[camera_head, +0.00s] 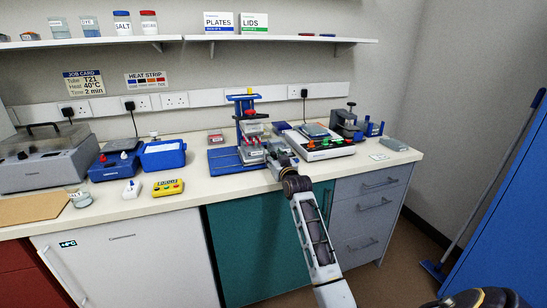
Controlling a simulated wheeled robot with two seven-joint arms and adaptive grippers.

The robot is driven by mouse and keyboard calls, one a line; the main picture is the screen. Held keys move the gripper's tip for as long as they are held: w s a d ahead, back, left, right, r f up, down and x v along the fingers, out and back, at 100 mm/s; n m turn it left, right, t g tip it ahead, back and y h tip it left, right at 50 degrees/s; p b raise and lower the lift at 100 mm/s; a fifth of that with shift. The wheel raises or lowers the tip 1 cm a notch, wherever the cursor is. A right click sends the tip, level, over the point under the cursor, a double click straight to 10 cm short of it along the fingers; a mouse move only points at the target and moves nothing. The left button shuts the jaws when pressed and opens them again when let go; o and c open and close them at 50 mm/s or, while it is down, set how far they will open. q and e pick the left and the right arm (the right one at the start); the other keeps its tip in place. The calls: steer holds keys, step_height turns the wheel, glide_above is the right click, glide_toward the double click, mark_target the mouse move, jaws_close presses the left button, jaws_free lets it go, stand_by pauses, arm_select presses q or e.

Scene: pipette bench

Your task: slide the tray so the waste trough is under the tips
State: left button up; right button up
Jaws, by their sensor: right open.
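A blue pipetting stand (243,104) with a red part on its column stands on the bench in the middle of the head view. Its blue base (222,160) lies flat on the worktop. A pale tray (251,154) sits low on the stand, under the head. The tips and the waste trough are too small to tell apart. My right gripper (272,152) is open at the right side of the tray, close to it. It hides part of the tray and whether they touch cannot be told. My left gripper is not in view.
A white instrument (325,150) with coloured knobs stands close to the right of the stand. Blue boxes (163,155) and a yellow timer (168,187) stand to the left. The worktop front edge (235,193) is clear near the stand.

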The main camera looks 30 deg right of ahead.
steer(key=shift+w+d, duration=0.15)
steer(key=shift+w, duration=0.4)
jaws_close()
